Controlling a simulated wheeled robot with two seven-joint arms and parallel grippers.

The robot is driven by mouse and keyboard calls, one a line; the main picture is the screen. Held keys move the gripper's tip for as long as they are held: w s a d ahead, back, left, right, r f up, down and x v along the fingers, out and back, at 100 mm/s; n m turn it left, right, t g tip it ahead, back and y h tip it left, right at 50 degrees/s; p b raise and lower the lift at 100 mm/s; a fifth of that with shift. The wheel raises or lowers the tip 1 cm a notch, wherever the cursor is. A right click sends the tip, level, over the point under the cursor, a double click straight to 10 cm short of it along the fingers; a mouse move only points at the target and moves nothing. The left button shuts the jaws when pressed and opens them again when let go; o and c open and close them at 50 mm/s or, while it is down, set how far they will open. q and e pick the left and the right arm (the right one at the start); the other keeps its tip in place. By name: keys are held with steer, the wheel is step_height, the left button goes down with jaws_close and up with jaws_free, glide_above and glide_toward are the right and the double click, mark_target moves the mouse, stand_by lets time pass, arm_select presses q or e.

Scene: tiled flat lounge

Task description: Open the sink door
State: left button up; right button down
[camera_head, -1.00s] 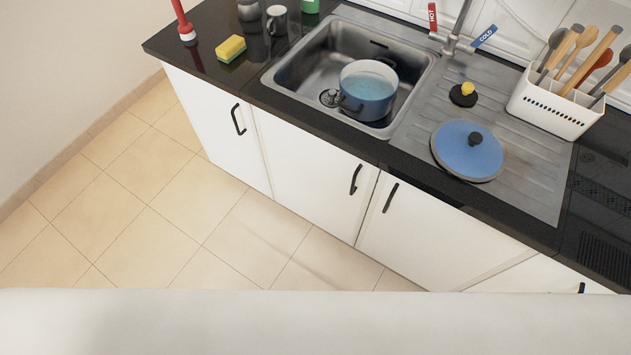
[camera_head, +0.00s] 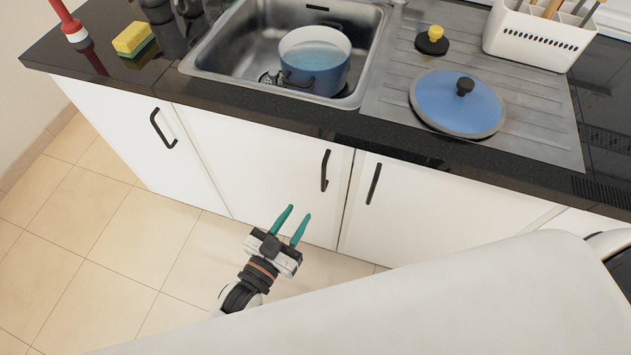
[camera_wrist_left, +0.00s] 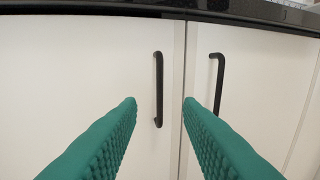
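The sink cabinet has white doors under a black counter. The door below the sink (camera_head: 265,165) is closed, with a black vertical bar handle (camera_head: 325,171) near its right edge. My left gripper (camera_head: 291,228) is open and empty, its teal fingers pointing at the doors, below and left of that handle. In the left wrist view the same handle (camera_wrist_left: 158,89) stands ahead, between the directions of the two fingers (camera_wrist_left: 160,103), not touched. The neighbouring door's handle (camera_wrist_left: 217,86) shows to its right, across the seam. My right gripper is not in view.
The steel sink (camera_head: 245,60) holds a blue pot (camera_head: 316,65). A blue lid (camera_head: 458,103) lies on the drainboard, near a white utensil holder (camera_head: 535,38). A yellow sponge (camera_head: 132,37) is at left. The tiled floor (camera_head: 120,250) before the doors is clear.

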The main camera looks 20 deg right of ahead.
mark_target(322, 177)
arm_select(q)
steer(key=x, duration=1)
steer(key=shift+w+d+b, duration=0.25)
steer(key=shift+d+b, duration=0.05)
steer(key=shift+c, duration=0.5)
steer(key=shift+f, duration=0.1)
jaws_close()
